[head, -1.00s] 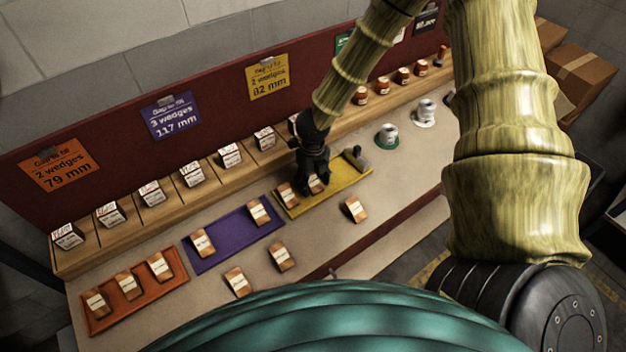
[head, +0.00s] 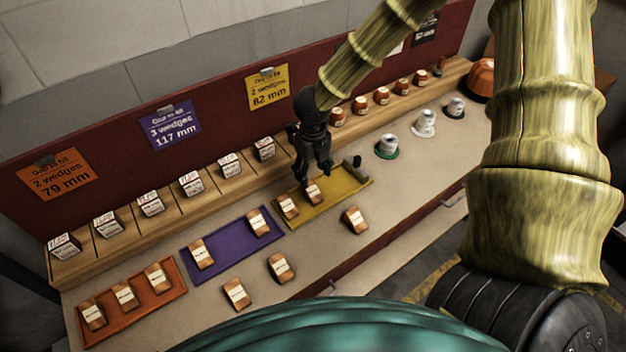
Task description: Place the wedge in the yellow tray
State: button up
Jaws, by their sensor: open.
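The yellow tray (head: 345,186) lies on the bench, right of the purple tray (head: 222,258). Two wooden wedges with pale labels sit in the yellow tray: one at its left end (head: 288,207) and one beside it (head: 313,193). My gripper (head: 314,180) is open and empty, pointing down above the yellow tray, just over the second wedge and apart from it as far as I can see. A small dark object (head: 357,161) shows at the tray's back right edge. Another wedge (head: 354,220) lies on the bench in front of the yellow tray.
The purple tray holds two wedges, and the orange tray (head: 178,292) at the left holds three. Two loose wedges (head: 281,267) (head: 237,294) lie on the bench front. A wooden rack (head: 130,222) of labelled blocks runs along the back. Several spools (head: 387,146) stand at the right.

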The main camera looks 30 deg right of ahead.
jog(key=shift+r, duration=1.75)
